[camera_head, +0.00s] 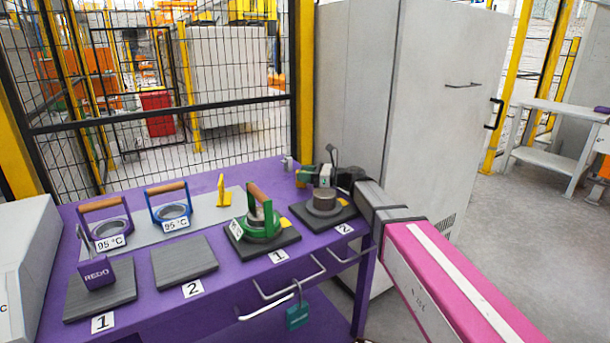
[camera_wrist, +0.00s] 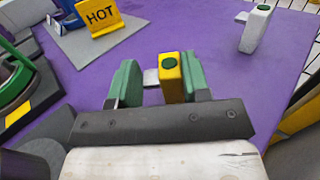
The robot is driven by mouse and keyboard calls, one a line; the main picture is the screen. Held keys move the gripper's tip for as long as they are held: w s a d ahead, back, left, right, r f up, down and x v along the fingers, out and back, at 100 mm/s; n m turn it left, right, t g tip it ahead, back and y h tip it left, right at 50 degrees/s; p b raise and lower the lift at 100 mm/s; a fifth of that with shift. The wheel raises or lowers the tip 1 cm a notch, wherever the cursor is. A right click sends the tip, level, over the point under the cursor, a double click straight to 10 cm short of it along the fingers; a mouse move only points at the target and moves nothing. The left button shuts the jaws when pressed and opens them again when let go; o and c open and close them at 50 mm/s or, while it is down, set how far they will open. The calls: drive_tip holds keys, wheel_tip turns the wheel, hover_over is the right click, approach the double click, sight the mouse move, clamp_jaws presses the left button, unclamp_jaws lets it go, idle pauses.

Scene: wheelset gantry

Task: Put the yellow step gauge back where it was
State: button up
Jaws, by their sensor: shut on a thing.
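The yellow step gauge (camera_wrist: 171,82) has a green dot on its end and stands between the green fingers of my gripper (camera_wrist: 158,80), which is shut on it. In the head view my gripper (camera_head: 316,173) is low over the back right of the purple table (camera_head: 262,175), with a small yellow-orange part of the gauge (camera_head: 301,177) at its tip. I cannot tell whether the gauge touches the table. A similar white gauge (camera_wrist: 256,30) stands apart, ahead and to the right in the wrist view; it also shows at the table's back edge (camera_head: 287,163).
A yellow HOT sign (camera_wrist: 101,17) stands on a grey plate. A green wood-handled tool (camera_head: 261,222) and a dark round piece (camera_head: 324,202) rest on black pads, close to my arm. A mesh fence (camera_head: 235,110) is behind; a grey cabinet (camera_head: 430,100) stands right.

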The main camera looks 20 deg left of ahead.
drive_tip(key=shift+f, duration=0.1)
drive_tip(key=o, duration=1)
drive_tip(key=shift+d, duration=0.3)
drive_tip(key=d, duration=0.3)
drive_tip(key=w+d, duration=0.1)
drive_tip(key=d, duration=0.7)
drive_tip(key=shift+w+d, duration=0.15)
drive_tip(key=shift+d, duration=0.05)
